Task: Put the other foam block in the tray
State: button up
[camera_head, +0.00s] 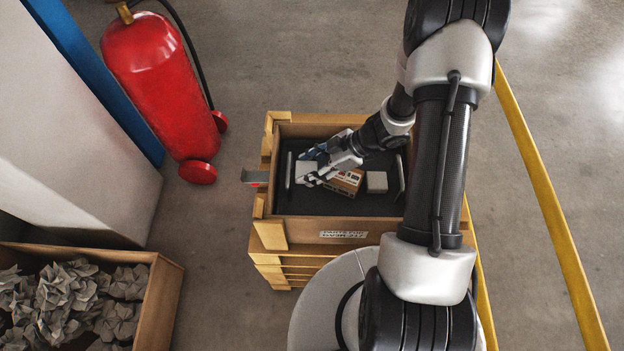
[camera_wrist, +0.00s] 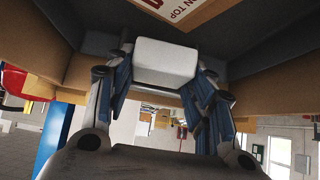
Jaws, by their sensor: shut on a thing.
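My gripper (camera_head: 311,167) reaches into the wooden crate from the right and is shut on a pale foam block (camera_head: 304,172). In the wrist view the held block (camera_wrist: 165,60) sits between the two blue-padded fingers. A second pale foam block (camera_head: 377,182) lies at the right of the dark tray surface (camera_head: 330,205) inside the crate. A cardboard box (camera_head: 347,181) stands between the two blocks, partly behind my gripper. I cannot tell whether the held block touches the dark surface beneath it.
The wooden crate's walls (camera_head: 262,205) rise around the dark surface, with upright bars at its left and right. A red fire extinguisher (camera_head: 160,85) stands at the upper left. A box of crumpled paper (camera_head: 165,300) is at the lower left. A yellow rail (camera_head: 548,205) runs at right.

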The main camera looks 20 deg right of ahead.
notch_tip(320, 180, down, 5)
jog(key=shift+r+b, duration=0.1)
jog(key=shift+b, duration=0.75)
jog(key=shift+o, duration=1.2)
jog(key=o, duration=0.5)
jog(key=shift+c, duration=0.2)
